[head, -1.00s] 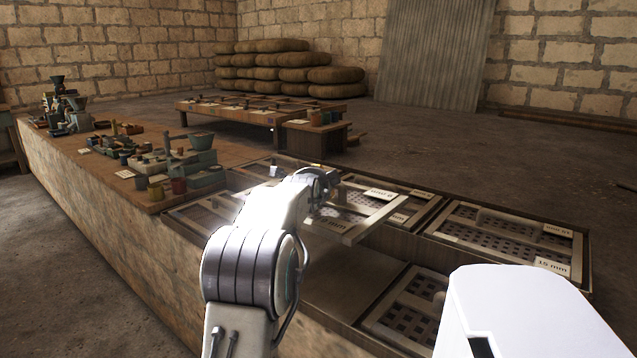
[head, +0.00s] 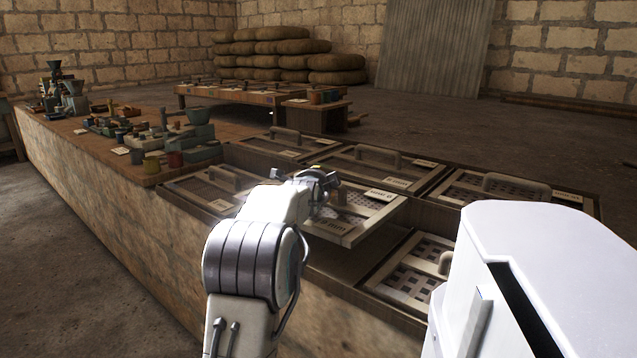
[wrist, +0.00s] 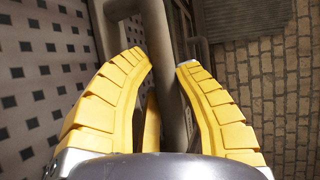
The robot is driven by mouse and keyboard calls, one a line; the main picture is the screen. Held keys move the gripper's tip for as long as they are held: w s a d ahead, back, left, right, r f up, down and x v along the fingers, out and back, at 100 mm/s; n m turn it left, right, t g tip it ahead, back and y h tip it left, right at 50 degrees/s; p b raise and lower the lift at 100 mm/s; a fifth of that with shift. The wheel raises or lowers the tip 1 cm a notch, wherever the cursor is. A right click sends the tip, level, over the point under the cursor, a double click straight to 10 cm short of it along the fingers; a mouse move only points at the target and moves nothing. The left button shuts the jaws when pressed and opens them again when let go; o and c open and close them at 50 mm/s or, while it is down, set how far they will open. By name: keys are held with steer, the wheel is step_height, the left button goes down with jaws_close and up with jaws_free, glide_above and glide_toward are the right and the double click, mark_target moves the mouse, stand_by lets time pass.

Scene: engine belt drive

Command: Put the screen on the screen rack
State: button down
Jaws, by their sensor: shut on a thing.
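My gripper (head: 318,184) holds a screen (head: 352,228), a flat pale-framed mesh panel with labels on its frame. In the wrist view the yellow fingers (wrist: 166,67) are around the screen's grey bar handle (wrist: 158,32), and the perforated mesh (wrist: 45,75) is at the left. The wooden screen rack (head: 433,215) has compartments with other handled screens lying in them. The held screen is above a bare compartment (head: 335,268) at the front of the rack. My arm and gripper hide part of the screen. I cannot tell its exact clearance.
Neighbouring screens lie at the left (head: 207,186), back (head: 375,164), right (head: 490,190) and front right (head: 412,272). Their handles stand up. Small machines and pots (head: 175,140) crowd the bench to the left. A low table (head: 240,97) stands behind.

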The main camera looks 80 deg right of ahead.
mark_target(311, 217)
steer(key=shift+r, duration=0.1)
steer(key=shift+f+b, duration=1.95)
steer(key=shift+f, duration=1.2)
steer(key=shift+f, duration=0.2)
steer(key=c, duration=0.9)
jaws_free()
steer(key=shift+o, duration=0.2)
steer(key=shift+f, duration=0.25)
steer(key=v, duration=1)
steer(key=shift+a+r, duration=0.15)
steer(key=shift+a, duration=0.15)
steer(key=shift+w+a+r, duration=0.1)
steer(key=shift+a, duration=0.6)
